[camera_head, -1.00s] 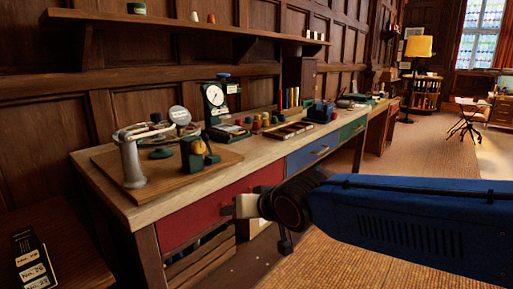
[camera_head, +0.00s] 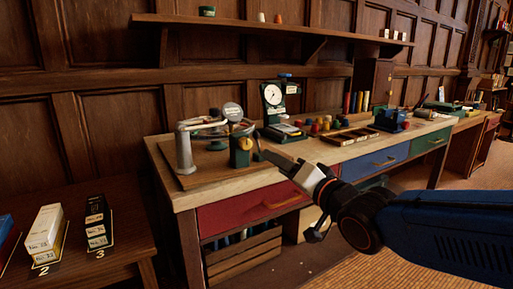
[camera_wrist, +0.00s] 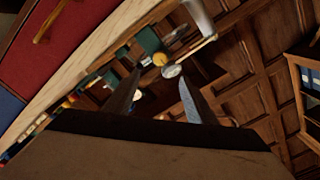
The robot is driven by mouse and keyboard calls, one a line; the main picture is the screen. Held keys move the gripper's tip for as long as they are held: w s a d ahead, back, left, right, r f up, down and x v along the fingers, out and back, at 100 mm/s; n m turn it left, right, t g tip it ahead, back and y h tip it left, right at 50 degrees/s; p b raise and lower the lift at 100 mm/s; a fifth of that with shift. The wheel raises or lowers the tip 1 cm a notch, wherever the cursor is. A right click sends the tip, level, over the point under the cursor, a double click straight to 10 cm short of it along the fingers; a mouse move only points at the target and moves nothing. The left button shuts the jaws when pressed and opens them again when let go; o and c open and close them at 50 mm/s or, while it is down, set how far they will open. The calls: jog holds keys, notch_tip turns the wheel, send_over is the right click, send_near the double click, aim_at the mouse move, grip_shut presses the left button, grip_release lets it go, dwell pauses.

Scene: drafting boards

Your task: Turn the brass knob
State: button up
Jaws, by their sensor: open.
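The brass knob (camera_head: 246,143) is a small round yellow piece on a dark green block (camera_head: 240,158) on the wooden board at the left of the bench. In the wrist view the knob (camera_wrist: 160,59) shows beyond the fingertips, near the middle. My gripper (camera_head: 264,154) is open, to the right of the green block in the head view, with its fingers pointing left toward it. In the wrist view the two fingers of my gripper (camera_wrist: 159,76) stand apart with nothing held between them. How far the fingertips are from the knob I cannot tell exactly.
A grey post (camera_head: 185,150) with an arm and a round disc (camera_head: 232,112) stand behind and left of the block. A dial gauge (camera_head: 272,97) stands to the right. Coloured pieces and a divided tray (camera_head: 347,138) lie farther along. Red drawer (camera_head: 240,207) is below.

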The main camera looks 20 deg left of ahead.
aim_at(247, 145)
jog(key=x, duration=1.5)
jog(key=shift+w+a, duration=0.15)
jog(key=c, duration=1)
